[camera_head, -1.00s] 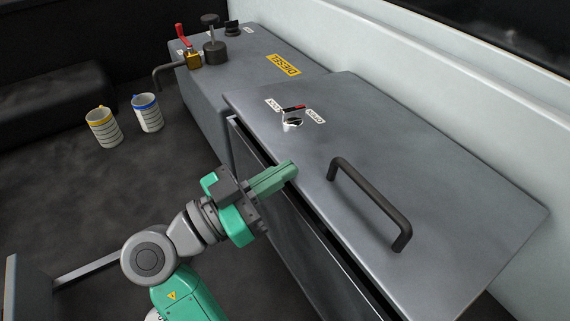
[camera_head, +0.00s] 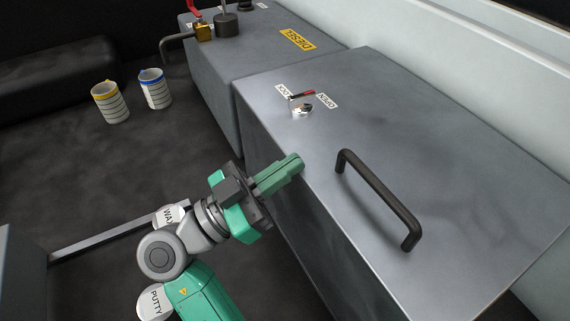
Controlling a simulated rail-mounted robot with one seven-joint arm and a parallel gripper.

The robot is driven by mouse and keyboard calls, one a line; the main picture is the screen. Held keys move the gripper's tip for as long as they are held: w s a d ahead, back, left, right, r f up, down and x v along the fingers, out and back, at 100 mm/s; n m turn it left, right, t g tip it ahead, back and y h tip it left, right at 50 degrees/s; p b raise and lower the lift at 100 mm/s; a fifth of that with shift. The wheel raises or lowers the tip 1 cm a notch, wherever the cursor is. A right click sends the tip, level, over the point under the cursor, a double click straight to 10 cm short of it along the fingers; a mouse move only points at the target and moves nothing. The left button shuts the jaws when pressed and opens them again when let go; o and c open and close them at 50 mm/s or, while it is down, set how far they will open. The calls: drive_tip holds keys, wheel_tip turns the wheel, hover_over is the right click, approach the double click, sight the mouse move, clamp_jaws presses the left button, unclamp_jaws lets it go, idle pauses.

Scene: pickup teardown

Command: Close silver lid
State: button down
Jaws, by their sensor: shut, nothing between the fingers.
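The silver lid (camera_head: 430,155) lies flat on the grey metal box (camera_head: 310,235), with no gap showing along its front edge. A dark bar handle (camera_head: 380,200) is fixed on top of the lid. A small latch with a red-tipped lever (camera_head: 302,107) sits near its far left corner, between two white labels. My gripper (camera_head: 295,165) is shut and empty. Its green fingers are at the lid's front left edge, left of the handle; I cannot tell whether they touch it.
A grey diesel tank (camera_head: 260,50) with a yellow label and a red-handled valve (camera_head: 203,30) stands behind the box.

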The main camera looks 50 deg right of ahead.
wheel_tip(320, 180, up, 4)
drive_tip(key=p, duration=0.2)
drive_tip(key=v, duration=1)
drive_tip(key=shift+r, duration=0.15)
drive_tip(key=shift+a, duration=0.15)
